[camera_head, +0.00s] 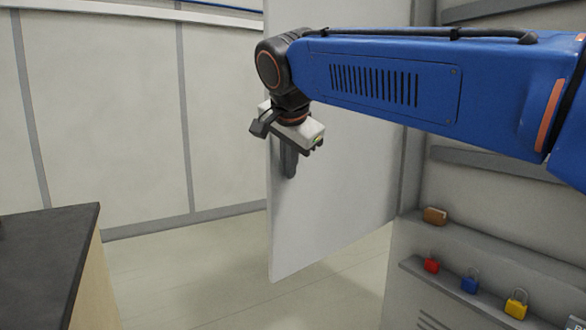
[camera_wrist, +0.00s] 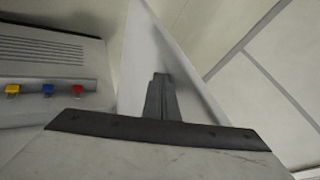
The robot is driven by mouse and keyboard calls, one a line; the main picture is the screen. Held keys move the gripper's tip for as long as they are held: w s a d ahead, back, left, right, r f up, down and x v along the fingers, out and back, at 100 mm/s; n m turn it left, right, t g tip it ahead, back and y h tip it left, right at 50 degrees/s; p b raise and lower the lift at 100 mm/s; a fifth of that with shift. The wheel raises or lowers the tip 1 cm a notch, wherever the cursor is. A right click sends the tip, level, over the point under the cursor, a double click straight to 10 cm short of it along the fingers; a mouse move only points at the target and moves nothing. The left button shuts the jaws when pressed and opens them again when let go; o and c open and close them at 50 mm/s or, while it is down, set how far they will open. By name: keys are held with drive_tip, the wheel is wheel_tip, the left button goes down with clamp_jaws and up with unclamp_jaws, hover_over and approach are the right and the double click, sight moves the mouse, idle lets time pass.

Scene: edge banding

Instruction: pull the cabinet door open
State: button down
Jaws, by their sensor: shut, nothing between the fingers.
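The cabinet door (camera_head: 335,205) is a plain white panel in the middle of the head view. It stands swung out from the grey cabinet (camera_head: 475,180) at the right, whose interior is exposed. My gripper (camera_head: 288,174) hangs with its fingers pointing down in front of the door's visible face, near its outer left edge. The fingers are shut together and empty. The wrist view shows the shut fingers (camera_wrist: 160,80) in front of the door (camera_wrist: 142,45). I cannot tell whether they touch it. No handle is visible.
A brown item (camera_head: 435,215) and red (camera_head: 431,265), blue (camera_head: 469,285) and yellow (camera_head: 516,304) padlocks are on the cabinet's ledges. A dark-topped counter (camera_head: 45,245) stands at the lower left. Pale floor (camera_head: 190,270) between counter and door is clear.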

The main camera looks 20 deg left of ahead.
drive_tip(key=w+a+m+h, duration=0.1)
drive_tip(key=w+a+m, duration=0.1)
drive_tip(key=w+a, duration=0.4)
drive_tip(key=a, duration=0.3)
drive_tip(key=shift+a, duration=0.25)
drive_tip(key=shift+f, duration=0.1)
